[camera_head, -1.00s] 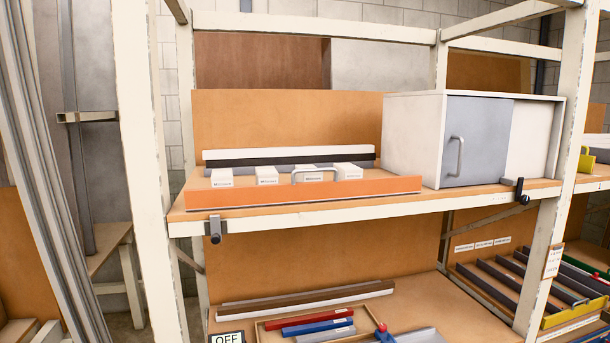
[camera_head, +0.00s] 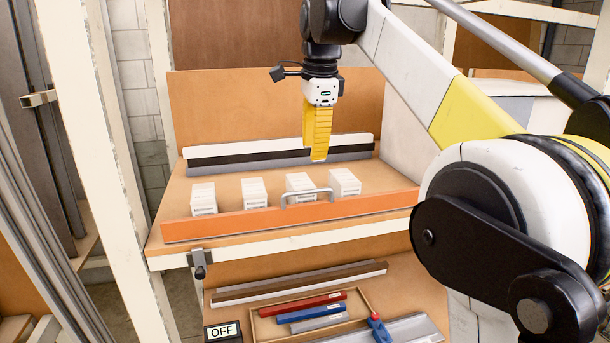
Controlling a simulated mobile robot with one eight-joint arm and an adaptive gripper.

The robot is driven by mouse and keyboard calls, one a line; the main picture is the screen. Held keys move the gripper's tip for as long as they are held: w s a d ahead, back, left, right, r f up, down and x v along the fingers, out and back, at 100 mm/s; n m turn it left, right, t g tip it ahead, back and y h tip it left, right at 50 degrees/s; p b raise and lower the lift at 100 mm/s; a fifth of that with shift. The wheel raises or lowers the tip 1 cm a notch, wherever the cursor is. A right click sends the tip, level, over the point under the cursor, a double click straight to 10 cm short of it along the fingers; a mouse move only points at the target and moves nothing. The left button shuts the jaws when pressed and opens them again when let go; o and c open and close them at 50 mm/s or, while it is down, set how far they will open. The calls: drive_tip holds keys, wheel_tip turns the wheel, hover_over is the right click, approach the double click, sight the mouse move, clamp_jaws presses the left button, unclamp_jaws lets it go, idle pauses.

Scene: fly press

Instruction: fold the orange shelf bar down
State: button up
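The orange shelf bar (camera_head: 243,221) stands upright along the front edge of the upper shelf, with a grey handle (camera_head: 307,196) on it right of its middle. A grey and black latch (camera_head: 200,264) sits at the shelf's front edge below the bar's left end. My gripper (camera_head: 318,158) hangs with its yellow fingers pointing down, above the shelf and behind the handle, apparently apart from the bar. The fingers look close together from this side, and their gap cannot be made out. The bar's right end and whatever is beyond it are hidden behind my arm.
Several white boxes (camera_head: 254,193) stand in a row behind the bar. White, black and grey strips (camera_head: 235,152) lie at the back. The white cabinet at right is mostly hidden by my arm. A tray with red and blue bars (camera_head: 318,310) and an OFF sign (camera_head: 223,331) are below.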

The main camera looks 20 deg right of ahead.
sight(311, 191)
drive_tip(key=f, duration=0.3)
drive_tip(key=w+f, duration=0.1)
drive_tip(key=f, duration=0.3)
drive_tip(key=f+p, duration=0.1)
drive_tip(key=f, duration=0.2)
drive_tip(key=shift+w+f, duration=0.15)
drive_tip(key=shift+w, duration=0.2)
drive_tip(key=shift+s, duration=0.1)
clamp_jaws()
